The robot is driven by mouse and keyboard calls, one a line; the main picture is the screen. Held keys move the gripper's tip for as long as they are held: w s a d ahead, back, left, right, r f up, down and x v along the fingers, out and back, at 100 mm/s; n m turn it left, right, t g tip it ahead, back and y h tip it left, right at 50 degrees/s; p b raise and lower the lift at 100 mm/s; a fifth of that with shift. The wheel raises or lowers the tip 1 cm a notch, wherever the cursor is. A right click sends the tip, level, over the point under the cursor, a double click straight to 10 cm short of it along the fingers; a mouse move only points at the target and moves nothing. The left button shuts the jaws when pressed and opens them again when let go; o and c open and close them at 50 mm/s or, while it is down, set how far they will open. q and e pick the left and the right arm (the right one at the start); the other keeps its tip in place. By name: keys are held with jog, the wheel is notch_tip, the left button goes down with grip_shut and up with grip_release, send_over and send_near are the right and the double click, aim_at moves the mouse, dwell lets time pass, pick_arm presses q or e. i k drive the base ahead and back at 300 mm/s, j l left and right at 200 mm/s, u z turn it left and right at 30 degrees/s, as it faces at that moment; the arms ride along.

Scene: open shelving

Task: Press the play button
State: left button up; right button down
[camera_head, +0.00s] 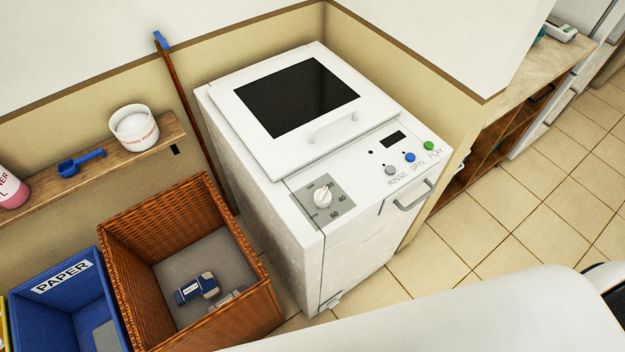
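The washing machine (270,195) stands in the middle, white, with a dark-windowed lid (297,98) that is shut. On its front right top panel is the green play button (429,146), above the word PLAY. To its left are the blue spin button (409,157) and the grey rinse button (390,170). A white dial (322,198) sits on a grey plate at the panel's left, and a small dark display (394,138) lies behind the buttons. Neither of my grippers shows in this view.
A wicker basket (122,266) holding a bottle (196,288) and a blue PAPER bin (65,288) stand left of the machine. A wall shelf (158,140) carries a white tub (134,127) and blue scoop (81,162). Wooden shelving (497,125) is right; tiled floor (510,220) is clear.

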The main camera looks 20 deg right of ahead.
aim_at(428, 146)
jog(key=z, duration=1.3)
